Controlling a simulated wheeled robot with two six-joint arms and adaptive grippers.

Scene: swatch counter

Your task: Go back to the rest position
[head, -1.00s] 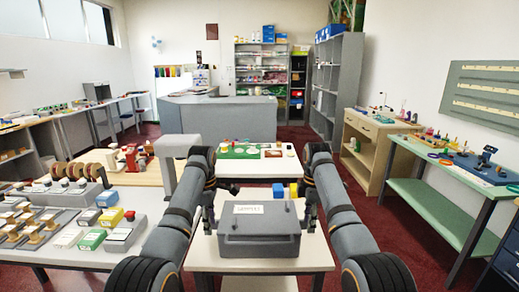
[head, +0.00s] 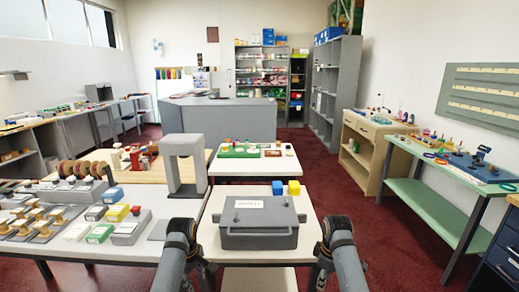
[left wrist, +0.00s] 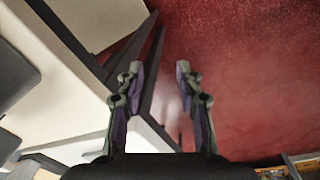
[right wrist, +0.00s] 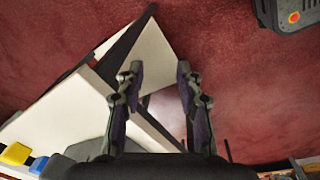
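My left gripper (head: 209,274) is low at the left front edge of the near white table (head: 308,222). In the left wrist view its two fingers (left wrist: 159,70) stand apart with nothing between them. My right gripper (head: 317,274) is low at the table's right front edge, partly hidden by its arm. In the right wrist view its fingers (right wrist: 158,70) are also apart and empty. A grey lidded box (head: 260,236) with a white label sits on the near table between the two arms, touched by neither.
A blue cube (head: 277,187) and a yellow cube (head: 294,187) sit behind the box. A grey arch (head: 171,165) and small cartons stand on the left table. A green bench (head: 430,205) is at the right. Red floor (head: 390,255) is clear right of the near table.

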